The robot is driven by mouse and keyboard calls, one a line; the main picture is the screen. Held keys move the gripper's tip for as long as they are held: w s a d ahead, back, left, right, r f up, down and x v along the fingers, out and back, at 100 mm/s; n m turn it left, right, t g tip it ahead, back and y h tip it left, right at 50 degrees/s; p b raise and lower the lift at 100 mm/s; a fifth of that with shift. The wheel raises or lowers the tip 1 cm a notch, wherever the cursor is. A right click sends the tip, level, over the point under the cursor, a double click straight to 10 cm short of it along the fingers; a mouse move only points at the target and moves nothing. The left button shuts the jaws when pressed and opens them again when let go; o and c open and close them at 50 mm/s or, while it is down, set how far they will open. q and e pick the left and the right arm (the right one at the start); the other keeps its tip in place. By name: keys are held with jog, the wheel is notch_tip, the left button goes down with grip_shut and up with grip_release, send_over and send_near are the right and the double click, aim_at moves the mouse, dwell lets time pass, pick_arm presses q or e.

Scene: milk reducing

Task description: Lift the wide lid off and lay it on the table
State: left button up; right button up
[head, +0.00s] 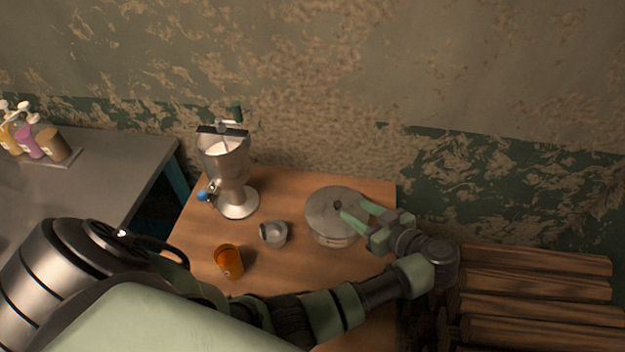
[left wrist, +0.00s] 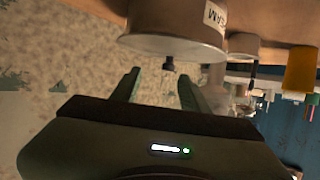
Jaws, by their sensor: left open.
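The wide lid (head: 325,208) is a round grey metal disc with a small dark knob (head: 338,204). It sits on a wide metal pot (head: 335,241) at the right of the wooden table (head: 290,285). My left gripper (head: 352,209) is open over the right part of the lid, fingertips near the knob. In the left wrist view the picture is turned over: the pot (left wrist: 178,15) with a partly visible label hangs at the top, and the knob (left wrist: 168,65) shows between the open fingers (left wrist: 158,80). Contact cannot be told. My right gripper is out of view.
A metal separator (head: 238,203) with a white-filled bowl stands at the back left of the table. A small metal pot (head: 274,238) and an orange cup (head: 229,264) stand left of the wide pot. Stacked wood (head: 540,290) lies at the right. Bare table shows near the front.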

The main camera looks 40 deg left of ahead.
aim_at(338, 203)
pick_arm(q)
jog(key=shift+a, duration=0.7)
jog(key=shift+a+f+p, duration=0.15)
jog(key=shift+a+p, duration=0.4)
jog(key=shift+a, duration=0.1)
jog(key=shift+a+f+p, duration=0.15)
jog(key=shift+a+p, duration=0.35)
jog(key=shift+a, duration=0.1)
jog(key=x, duration=0.2)
jog(key=shift+w+a+f, duration=0.1)
jog(key=shift+a+f, duration=0.2)
jog(key=shift+f, duration=0.05)
jog(key=shift+w+a+f, duration=0.1)
jog(key=shift+a+f, duration=0.1)
jog(key=shift+a, duration=0.05)
jog(key=shift+d, duration=0.1)
jog(key=shift+c, duration=0.4)
grip_shut()
jog(key=shift+r, duration=0.1)
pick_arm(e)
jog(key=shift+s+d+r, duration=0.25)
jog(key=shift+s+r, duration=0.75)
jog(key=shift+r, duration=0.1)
